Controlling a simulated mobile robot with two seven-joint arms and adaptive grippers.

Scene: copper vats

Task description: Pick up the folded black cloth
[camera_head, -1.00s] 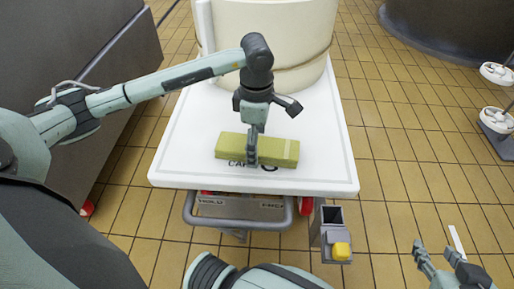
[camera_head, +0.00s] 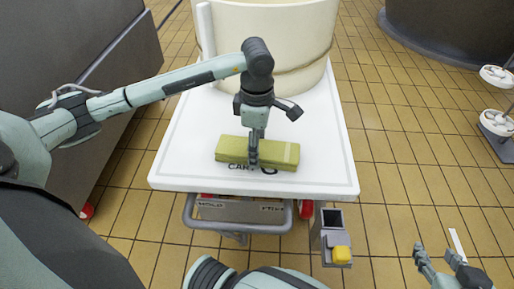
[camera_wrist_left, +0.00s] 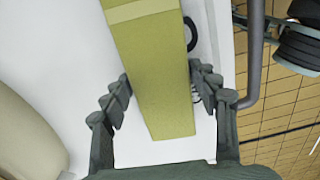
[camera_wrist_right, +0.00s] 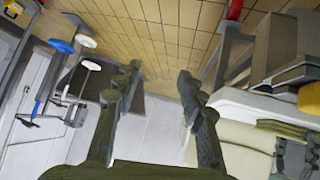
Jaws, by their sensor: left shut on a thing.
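No black cloth shows. A long olive-green folded bundle (camera_head: 279,153), with a paler band near one end, lies flat on the white cart top near its front edge. My left gripper (camera_head: 253,160) comes down over its middle. In the left wrist view (camera_wrist_left: 160,85) its fingers are shut on the two long sides of the bundle (camera_wrist_left: 150,45). The bundle still appears to rest on the top and covers part of the dark lettering there. My right gripper (camera_head: 434,262) is low at the bottom right, away from the cart. In the right wrist view (camera_wrist_right: 158,85) its fingers are apart and empty.
A big cream vat (camera_head: 285,40) stands on the cart top (camera_head: 185,150) behind the bundle. A grey post with a yellow block (camera_head: 341,254) stands at the cart's front right. A dark vat (camera_head: 450,30) is at the back right.

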